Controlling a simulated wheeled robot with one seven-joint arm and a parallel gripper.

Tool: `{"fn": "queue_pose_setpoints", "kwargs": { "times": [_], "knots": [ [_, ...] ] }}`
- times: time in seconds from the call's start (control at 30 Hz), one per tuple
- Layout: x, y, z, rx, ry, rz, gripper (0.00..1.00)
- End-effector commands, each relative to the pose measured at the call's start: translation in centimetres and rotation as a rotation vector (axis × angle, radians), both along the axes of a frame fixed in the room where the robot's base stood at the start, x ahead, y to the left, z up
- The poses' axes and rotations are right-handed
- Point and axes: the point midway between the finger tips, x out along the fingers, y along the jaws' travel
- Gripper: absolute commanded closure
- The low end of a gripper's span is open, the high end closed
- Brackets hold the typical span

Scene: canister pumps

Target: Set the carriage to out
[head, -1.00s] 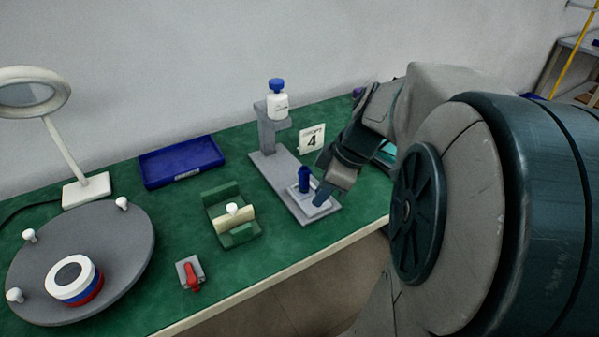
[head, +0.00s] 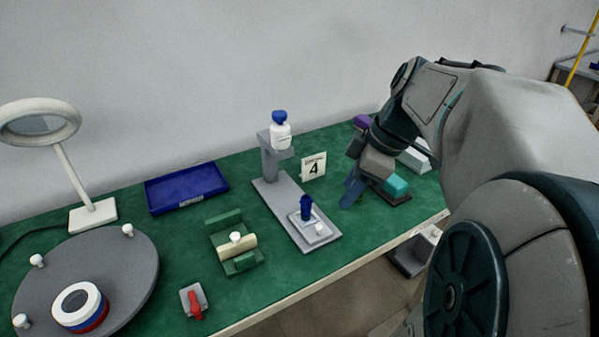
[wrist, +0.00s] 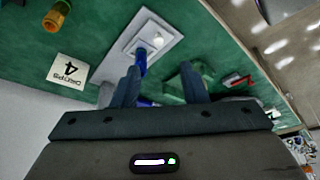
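A light square carriage (head: 322,236) sits near the front end of a long grey base (head: 272,197). It carries a dark blue cup (head: 306,207) and a small white knob (head: 319,229). A white bottle with a blue cap (head: 281,133) is held on the grey column at the back of the base. My gripper (head: 348,198) is right of the base, apart from the carriage. In the wrist view my gripper (wrist: 160,84) has its fingers apart with nothing held. The cup (wrist: 140,62) and knob (wrist: 156,41) show beyond them.
A number 4 card (head: 313,168) stands right of the column. A green fixture with a cream bar (head: 237,247) and a red-handled switch (head: 194,301) are to the left. A blue tray (head: 186,187), magnifier lamp (head: 92,215) and grey turntable (head: 125,275) are farther left.

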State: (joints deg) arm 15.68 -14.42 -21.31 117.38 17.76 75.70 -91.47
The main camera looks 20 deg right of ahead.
Motion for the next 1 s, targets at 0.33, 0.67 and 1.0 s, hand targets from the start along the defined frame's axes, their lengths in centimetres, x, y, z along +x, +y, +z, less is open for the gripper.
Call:
{"fn": "queue_pose_setpoints", "kwargs": {
  "times": [0.33,0.67,1.0],
  "knots": [
    [-0.7,-0.9,2.7,0.001,0.000,0.000,0.61],
    [-0.7,-0.9,2.7,0.001,0.001,0.000,0.61],
    [-0.5,1.6,3.8,-0.004,0.060,-0.108,0.61]
  ]
}}
